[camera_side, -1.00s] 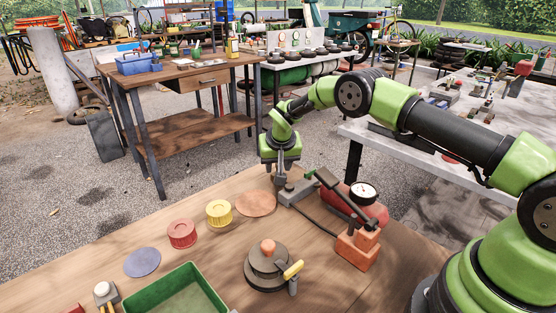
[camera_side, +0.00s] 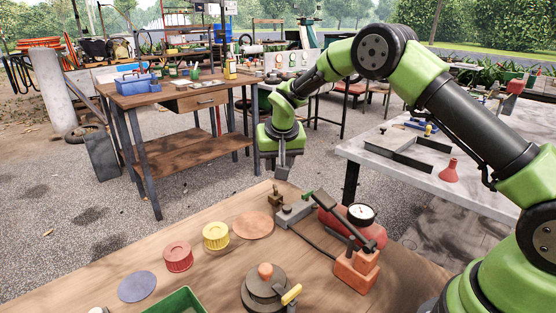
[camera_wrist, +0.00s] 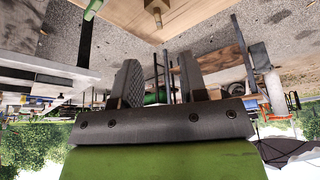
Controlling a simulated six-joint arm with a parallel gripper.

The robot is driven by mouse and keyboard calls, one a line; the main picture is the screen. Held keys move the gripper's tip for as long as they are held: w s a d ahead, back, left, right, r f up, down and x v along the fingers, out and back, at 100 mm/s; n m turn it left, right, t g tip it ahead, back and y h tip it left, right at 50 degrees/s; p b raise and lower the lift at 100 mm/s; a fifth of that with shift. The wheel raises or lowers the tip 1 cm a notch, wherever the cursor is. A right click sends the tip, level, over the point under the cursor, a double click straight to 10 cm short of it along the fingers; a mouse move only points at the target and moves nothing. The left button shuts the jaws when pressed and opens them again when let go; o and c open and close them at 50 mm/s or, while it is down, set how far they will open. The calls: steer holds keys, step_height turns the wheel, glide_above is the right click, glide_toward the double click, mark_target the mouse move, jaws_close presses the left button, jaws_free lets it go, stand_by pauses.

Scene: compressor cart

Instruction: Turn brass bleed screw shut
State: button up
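The brass bleed screw (camera_side: 275,196) stands upright at the left end of a grey valve block (camera_side: 295,213) at the back of the wooden table. A small brass-coloured piece at the top of the wrist view (camera_wrist: 154,12) looks like the same screw. My gripper (camera_side: 282,177) is above the screw and apart from it, pointing down. In the wrist view its two fingers (camera_wrist: 159,82) are spread with an empty gap between them. The red tank (camera_side: 368,235) with a white-faced gauge (camera_side: 361,213) is right of the block.
A round dark fixture (camera_side: 264,291), yellow cap (camera_side: 216,236), red cap (camera_side: 178,257), flat discs and a green tray (camera_side: 182,302) lie in front. A grey table (camera_side: 369,153) is behind right.

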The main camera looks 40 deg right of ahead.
mark_target(276, 187)
steer(key=shift+d, duration=0.2)
steer(key=shift+c, duration=0.5)
steer(key=x, duration=1)
jaws_close()
